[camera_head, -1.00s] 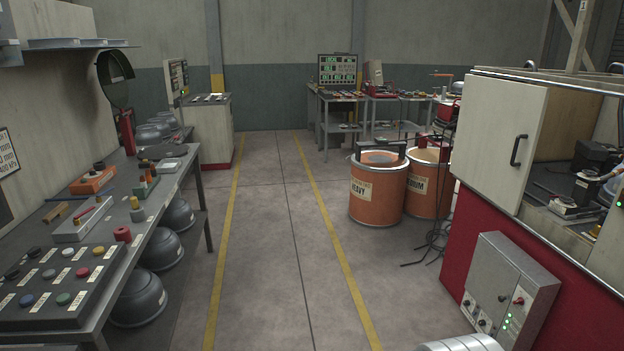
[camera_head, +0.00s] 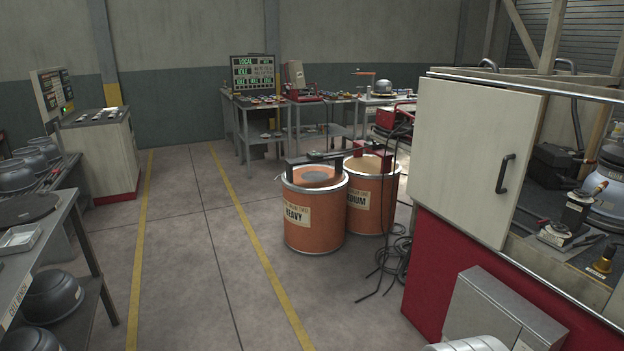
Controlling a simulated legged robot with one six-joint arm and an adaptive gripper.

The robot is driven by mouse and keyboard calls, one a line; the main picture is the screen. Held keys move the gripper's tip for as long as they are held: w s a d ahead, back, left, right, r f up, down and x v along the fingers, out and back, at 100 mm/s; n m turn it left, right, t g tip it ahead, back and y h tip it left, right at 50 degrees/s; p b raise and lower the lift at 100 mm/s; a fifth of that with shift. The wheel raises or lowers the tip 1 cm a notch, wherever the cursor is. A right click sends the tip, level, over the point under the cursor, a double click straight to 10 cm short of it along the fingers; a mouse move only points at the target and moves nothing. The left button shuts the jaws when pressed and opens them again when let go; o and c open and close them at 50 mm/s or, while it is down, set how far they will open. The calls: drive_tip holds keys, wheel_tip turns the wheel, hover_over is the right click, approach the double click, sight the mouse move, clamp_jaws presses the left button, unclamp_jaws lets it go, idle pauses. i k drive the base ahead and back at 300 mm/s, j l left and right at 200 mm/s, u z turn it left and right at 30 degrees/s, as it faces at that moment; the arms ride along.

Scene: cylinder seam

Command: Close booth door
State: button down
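The booth (camera_head: 432,280) stands at the right, with a red lower body and a pale frame above. Its cream booth door (camera_head: 468,150) covers the left part of the front, and a dark vertical handle (camera_head: 504,174) sits near the door's right edge. Right of the door the booth front is open, and the inside shows. A rounded white part at the bottom edge seems to be mine. My gripper's fingers are not in view.
Two orange drums, one labelled HEAVY (camera_head: 314,222) and another (camera_head: 372,205) behind it, stand left of the booth, with loose black cables (camera_head: 393,258) on the floor. A grey box (camera_head: 500,315) juts from the booth front. The floor between the yellow lines (camera_head: 215,260) is clear.

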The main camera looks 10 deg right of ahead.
sight(472, 146)
drive_tip(key=i+z, duration=0.1)
drive_tip(key=i, duration=1.45)
drive_tip(key=i+z, duration=0.35)
drive_tip(key=i, duration=0.15)
drive_tip(key=i+z, duration=0.4)
drive_tip(key=i, duration=0.15)
drive_tip(key=i+j+z, duration=0.35)
drive_tip(key=i, duration=0.15)
